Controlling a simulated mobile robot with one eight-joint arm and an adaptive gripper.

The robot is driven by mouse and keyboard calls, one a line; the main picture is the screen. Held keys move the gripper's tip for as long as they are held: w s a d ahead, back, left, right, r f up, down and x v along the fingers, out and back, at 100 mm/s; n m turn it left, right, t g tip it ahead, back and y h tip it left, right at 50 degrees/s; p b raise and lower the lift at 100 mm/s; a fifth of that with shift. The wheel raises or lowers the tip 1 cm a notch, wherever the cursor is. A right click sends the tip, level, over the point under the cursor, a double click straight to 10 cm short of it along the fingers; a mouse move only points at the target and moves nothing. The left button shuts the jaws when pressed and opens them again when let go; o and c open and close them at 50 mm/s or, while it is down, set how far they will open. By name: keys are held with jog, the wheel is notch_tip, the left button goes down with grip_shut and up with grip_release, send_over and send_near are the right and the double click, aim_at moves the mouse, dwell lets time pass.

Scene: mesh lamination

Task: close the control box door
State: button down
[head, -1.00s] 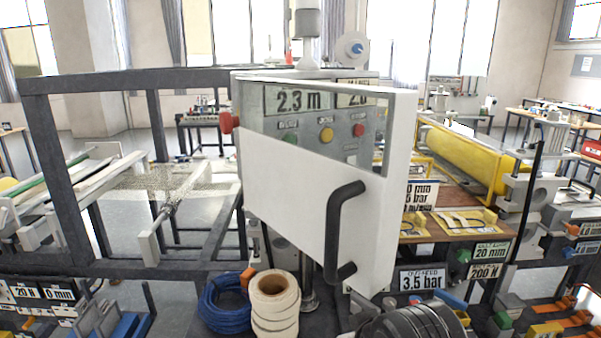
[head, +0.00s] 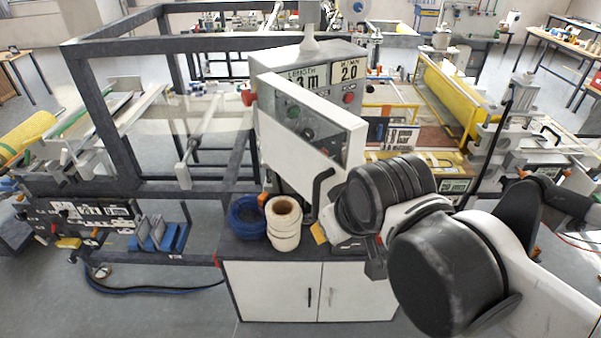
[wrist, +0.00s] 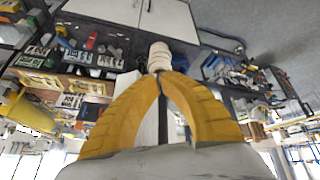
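The control box (head: 348,60) stands upright on the bench, with its display signs and coloured buttons. Its white door (head: 300,119) stands open, swung out toward me, with a clear window in its upper part. The black door handle (head: 320,190) is on the near end of the door. My gripper (head: 318,233) is low by the lower end of the handle, mostly hidden behind my arm. In the wrist view its yellow fingers (wrist: 162,74) come together at the tips. A pale panel and a dark strip show between them; I cannot tell whether they touch the handle.
A cream roll (head: 284,222) and a blue cable coil (head: 247,217) stand on the bench just left of my gripper. A white cabinet (head: 270,290) is below. A dark frame (head: 110,125) stands left, and a yellow roller (head: 448,92) is at right.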

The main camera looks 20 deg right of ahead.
jog(key=r+n+p, duration=0.1)
jog(key=r, duration=0.1)
jog(key=w+a+r+n+g+p, duration=0.1)
jog(key=r+n, duration=0.1)
jog(key=r, duration=0.1)
jog(key=w+a+r+n+p, duration=0.1)
jog(key=r, duration=0.2)
jog(key=shift+w+a+n+g, duration=0.1)
jog(key=shift+a+n+g, duration=0.05)
jog(key=shift+n+g, duration=0.2)
jog(key=w+a+r+n+g+h, duration=0.2)
jog(key=w+a+n+g, duration=0.4)
jog(key=n, duration=0.5)
jog(key=s+d+f+t, duration=0.1)
jog(key=d+f, duration=0.4)
jog(key=f, duration=0.6)
jog(key=shift+p, duration=0.4)
jog(key=shift+t, duration=0.25)
jog(key=shift+d, duration=0.15)
